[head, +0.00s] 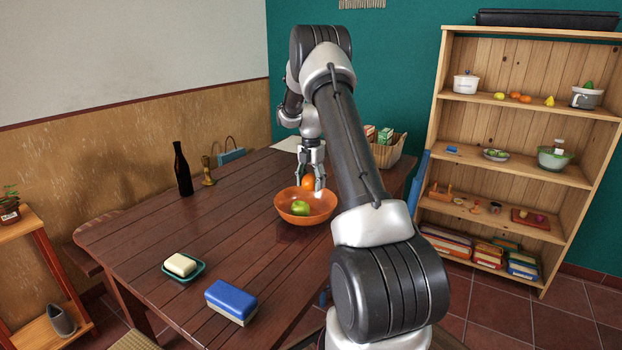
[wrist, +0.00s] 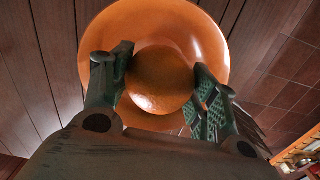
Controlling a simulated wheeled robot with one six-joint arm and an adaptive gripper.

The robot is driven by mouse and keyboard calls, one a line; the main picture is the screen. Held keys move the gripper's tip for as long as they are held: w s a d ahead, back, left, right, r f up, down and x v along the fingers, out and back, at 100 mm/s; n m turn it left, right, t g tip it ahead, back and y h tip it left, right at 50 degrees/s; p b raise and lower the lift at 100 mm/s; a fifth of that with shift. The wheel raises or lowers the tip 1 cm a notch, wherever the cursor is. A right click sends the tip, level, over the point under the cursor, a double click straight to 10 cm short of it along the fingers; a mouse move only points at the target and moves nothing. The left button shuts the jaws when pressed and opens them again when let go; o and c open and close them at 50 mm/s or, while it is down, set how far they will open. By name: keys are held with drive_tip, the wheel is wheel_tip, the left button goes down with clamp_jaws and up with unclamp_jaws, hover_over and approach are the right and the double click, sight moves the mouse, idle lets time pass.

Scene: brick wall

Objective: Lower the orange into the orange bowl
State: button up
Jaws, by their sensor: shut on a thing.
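The orange bowl (head: 318,216) stands on the dark wooden table, near its right edge. A green apple-like fruit (head: 300,208) lies inside it at the near side. My gripper (head: 312,181) is shut on the orange (head: 308,183), at the bowl's far side. In the wrist view the orange (wrist: 160,80) sits between the two finger pads (wrist: 160,85), with the bowl (wrist: 105,38) behind it. The orange hides much of the bowl's inside. I cannot tell whether the orange touches the bowl.
On the table (head: 215,225) are a dark bottle (head: 183,170), a wooden grinder-like item (head: 208,172), a soap dish (head: 184,268) and a blue-and-cream block (head: 231,300). A basket (head: 388,152) stands behind my arm. A shelf (head: 433,125) is at the right. The table's middle is clear.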

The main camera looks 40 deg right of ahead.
sight(311, 190)
drive_tip(key=shift+f, duration=1.95)
drive_tip(key=shift+f, duration=1.1)
drive_tip(key=o, duration=1.2)
